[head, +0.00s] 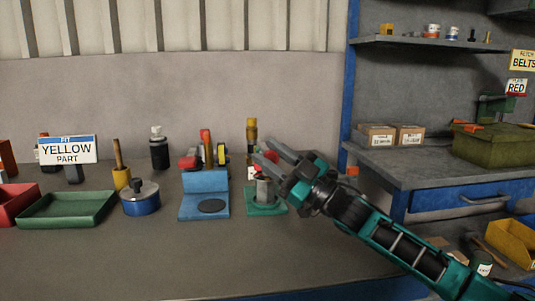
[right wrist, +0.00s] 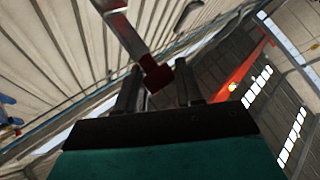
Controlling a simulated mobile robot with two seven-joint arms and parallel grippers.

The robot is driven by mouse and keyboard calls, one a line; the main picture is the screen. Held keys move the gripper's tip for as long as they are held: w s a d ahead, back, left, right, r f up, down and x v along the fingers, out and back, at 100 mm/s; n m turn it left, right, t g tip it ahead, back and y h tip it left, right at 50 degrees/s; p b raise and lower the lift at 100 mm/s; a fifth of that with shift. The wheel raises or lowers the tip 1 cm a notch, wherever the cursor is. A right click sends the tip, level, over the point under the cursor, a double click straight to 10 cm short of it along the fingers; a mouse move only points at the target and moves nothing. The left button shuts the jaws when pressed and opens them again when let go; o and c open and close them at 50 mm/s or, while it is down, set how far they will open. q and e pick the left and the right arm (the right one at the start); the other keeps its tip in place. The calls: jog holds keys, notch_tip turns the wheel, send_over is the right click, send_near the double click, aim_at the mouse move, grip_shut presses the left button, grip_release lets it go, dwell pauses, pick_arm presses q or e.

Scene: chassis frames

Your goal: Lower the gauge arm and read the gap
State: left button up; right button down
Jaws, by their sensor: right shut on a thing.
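A gauge stand with a green base (head: 265,208) and a short grey column stands on the bench right of centre. My right gripper (head: 268,153) reaches in from the right, above the column. A red part (head: 270,157) shows at its fingers. In the right wrist view a grey bar (right wrist: 128,38) with a red end block (right wrist: 157,76) runs down between the two fingers (right wrist: 158,88); they are shut on this red end, which looks like the gauge arm's. The gripper partly hides the stand's top. No gap reading is legible. My left gripper is out of view.
Left of the stand are a blue fixture (head: 204,181) with a black disc, a blue round pot (head: 140,202) and a green tray (head: 66,209). Bottles and tools stand behind. A sign (head: 68,149) reads "YELLOW PART". The bench front is clear.

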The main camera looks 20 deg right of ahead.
jog(key=shift+f, duration=0.15)
jog(key=c, duration=1.1)
grip_release()
jog(key=shift+o, duration=1.2)
jog(key=shift+s+d+f, duration=0.15)
jog(key=shift+s+d, duration=0.1)
jog(key=shift+s, duration=0.15)
jog(key=s+d+p, duration=0.2)
jog(key=s+d, duration=0.6)
jog(key=s, duration=0.3)
jog(key=shift+f, duration=0.45)
jog(key=shift+d, duration=0.1)
jog(key=shift+s, duration=0.1)
